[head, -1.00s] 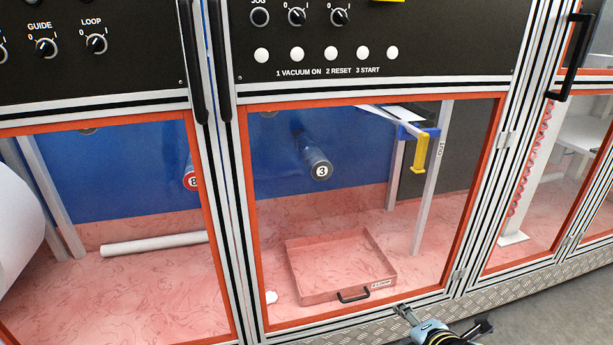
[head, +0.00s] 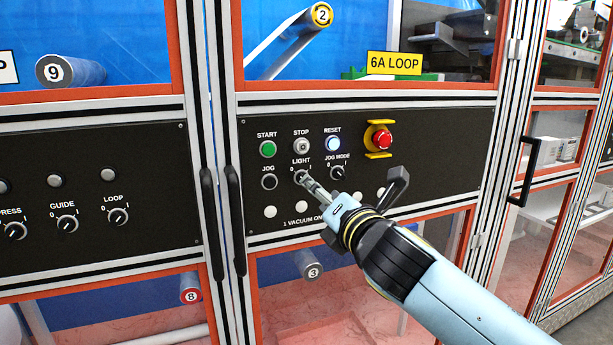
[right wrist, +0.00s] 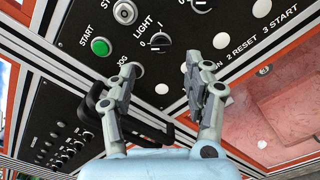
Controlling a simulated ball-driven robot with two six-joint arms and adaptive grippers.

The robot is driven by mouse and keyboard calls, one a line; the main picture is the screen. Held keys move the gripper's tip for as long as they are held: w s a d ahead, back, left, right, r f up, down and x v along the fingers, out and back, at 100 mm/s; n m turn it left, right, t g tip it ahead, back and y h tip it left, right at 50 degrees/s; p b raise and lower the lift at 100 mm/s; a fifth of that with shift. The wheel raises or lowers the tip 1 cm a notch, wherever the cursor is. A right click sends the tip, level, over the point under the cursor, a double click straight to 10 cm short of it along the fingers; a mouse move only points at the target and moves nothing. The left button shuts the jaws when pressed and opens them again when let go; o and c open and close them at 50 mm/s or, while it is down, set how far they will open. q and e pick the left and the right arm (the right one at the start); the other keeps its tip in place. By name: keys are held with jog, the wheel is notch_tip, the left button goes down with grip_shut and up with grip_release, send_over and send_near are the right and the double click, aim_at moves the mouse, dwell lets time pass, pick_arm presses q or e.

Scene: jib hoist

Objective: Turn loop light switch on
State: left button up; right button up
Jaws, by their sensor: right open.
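The black loop light switch (head: 300,177), labelled LIGHT with 0 and I marks, is on the dark panel (head: 452,141) under the 6A LOOP sign. It also shows in the right wrist view (right wrist: 160,41); which mark its pointer faces I cannot tell for sure. My right gripper (head: 310,185) is at the switch in the head view, its fingertips partly covering the knob. In the right wrist view my right gripper (right wrist: 157,76) is open and empty, with the knob beyond the gap between its fingers. I cannot tell whether it touches. My left gripper is not in view.
Above are the green START button (head: 268,149), STOP (head: 301,145), lit RESET (head: 333,143) and the red emergency stop (head: 381,139). A black door handle (head: 236,220) stands left of the panel.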

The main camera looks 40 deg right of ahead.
jog(key=x, duration=0.6)
jog(key=shift+w+p, duration=0.25)
jog(key=shift+p, duration=0.2)
jog(key=shift+d, duration=0.1)
jog(key=shift+c, duration=0.4)
grip_shut()
